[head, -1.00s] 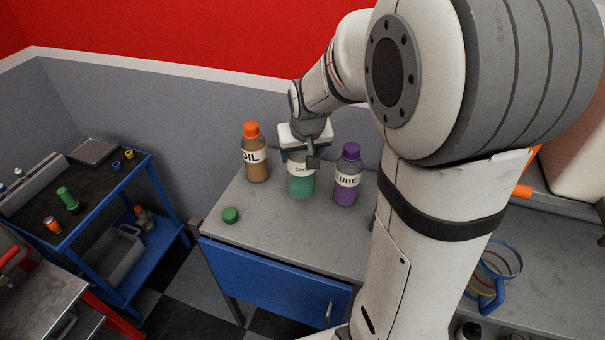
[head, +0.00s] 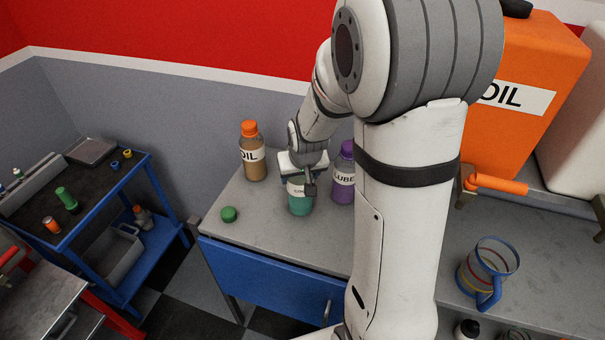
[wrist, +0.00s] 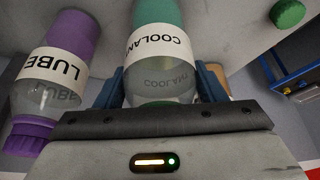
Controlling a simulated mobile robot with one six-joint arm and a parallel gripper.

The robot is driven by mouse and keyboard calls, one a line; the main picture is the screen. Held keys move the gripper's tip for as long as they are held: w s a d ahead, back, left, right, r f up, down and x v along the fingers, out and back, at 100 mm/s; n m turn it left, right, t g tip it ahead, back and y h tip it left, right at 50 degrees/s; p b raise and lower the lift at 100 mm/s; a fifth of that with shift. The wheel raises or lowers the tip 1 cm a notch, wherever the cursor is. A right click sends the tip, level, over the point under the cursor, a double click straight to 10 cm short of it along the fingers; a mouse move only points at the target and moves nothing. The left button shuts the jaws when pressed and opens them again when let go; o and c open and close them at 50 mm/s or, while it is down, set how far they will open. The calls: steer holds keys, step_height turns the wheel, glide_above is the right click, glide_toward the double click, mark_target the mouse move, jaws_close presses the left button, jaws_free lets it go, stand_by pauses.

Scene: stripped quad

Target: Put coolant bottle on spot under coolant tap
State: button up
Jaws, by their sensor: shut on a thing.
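The coolant bottle (head: 300,201) is teal with a white label and stands between the oil and lube bottles at the bench's left end. My gripper (head: 302,183) is shut on its upper part. In the wrist view, the coolant bottle (wrist: 158,50) sits between my two blue fingers (wrist: 160,88). Whether its base touches the bench is hard to tell. A green cap (head: 229,214) lies on the bench to the left. The coolant tap and the spot under it are not identifiable; my arm covers part of the bench.
The orange-capped oil bottle (head: 252,160) stands left and the purple lube bottle (head: 343,180) close on the right. Further right are a large orange oil container (head: 535,65) with a tap and a clear jug (head: 486,268) with a blue handle. A blue cart (head: 120,215) stands left.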

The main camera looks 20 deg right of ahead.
steer(key=o, duration=1.8)
steer(key=shift+o, duration=0.2)
